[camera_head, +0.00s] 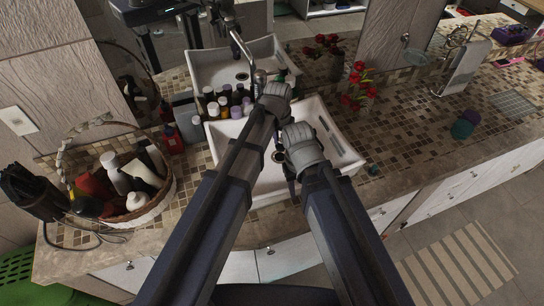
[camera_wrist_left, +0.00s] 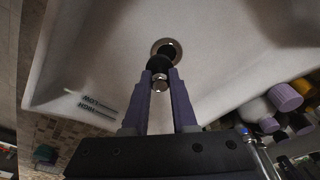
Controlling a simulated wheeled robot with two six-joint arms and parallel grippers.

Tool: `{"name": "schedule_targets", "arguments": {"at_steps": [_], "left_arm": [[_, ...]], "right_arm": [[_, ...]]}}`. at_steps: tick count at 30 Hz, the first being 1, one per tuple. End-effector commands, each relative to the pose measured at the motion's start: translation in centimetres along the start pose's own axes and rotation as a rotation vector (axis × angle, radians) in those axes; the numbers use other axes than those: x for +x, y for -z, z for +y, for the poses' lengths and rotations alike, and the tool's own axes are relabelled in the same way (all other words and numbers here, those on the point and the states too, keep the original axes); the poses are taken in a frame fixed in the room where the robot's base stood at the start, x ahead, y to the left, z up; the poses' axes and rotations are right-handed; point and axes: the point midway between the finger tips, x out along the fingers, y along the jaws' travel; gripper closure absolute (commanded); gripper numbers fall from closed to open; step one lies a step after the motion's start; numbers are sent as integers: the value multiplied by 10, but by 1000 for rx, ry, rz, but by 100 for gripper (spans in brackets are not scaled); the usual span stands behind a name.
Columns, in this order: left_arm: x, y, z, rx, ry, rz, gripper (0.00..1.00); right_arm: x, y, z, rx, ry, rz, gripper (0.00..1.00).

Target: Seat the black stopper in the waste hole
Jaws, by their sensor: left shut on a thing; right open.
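The black stopper (camera_wrist_left: 157,63) with its round metal knob is between the fingertips of my left gripper (camera_wrist_left: 160,84) in the left wrist view. The gripper is shut on the knob. The stopper overlaps the near part of the waste hole (camera_wrist_left: 166,46), whose metal rim shows beyond it. I cannot tell whether it touches the rim. In the head view my left gripper (camera_head: 277,143) reaches down into the white basin (camera_head: 345,157), with its fingers mostly hidden by my arms. My right gripper (camera_head: 290,173) is open and low over the basin, beside the left one.
Several bottles (camera_head: 228,102) crowd the basin's back left rim. A faucet (camera_head: 259,78) stands behind my left wrist. A basket (camera_head: 152,205) of bottles sits at left, and red flowers (camera_head: 358,85) stand at back right. The tiled counter (camera_head: 410,130) right of the basin is mostly clear.

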Motion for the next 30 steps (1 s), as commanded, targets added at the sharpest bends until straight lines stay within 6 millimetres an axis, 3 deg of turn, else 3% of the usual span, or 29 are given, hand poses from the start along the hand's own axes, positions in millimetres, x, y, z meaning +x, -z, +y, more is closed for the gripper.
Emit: {"name": "schedule_targets", "arguments": {"at_steps": [7, 16, 30], "left_arm": [[4, 24, -10, 1, -1, 0, 100], [9, 26, -11, 2, -1, 0, 100], [68, 17, -11, 2, 0, 0, 100]], "right_arm": [[1, 0, 0, -3, -1, 0, 56], [5, 0, 0, -4, -1, 0, 56], [64, 4, -6, -1, -1, 0, 56]]}}
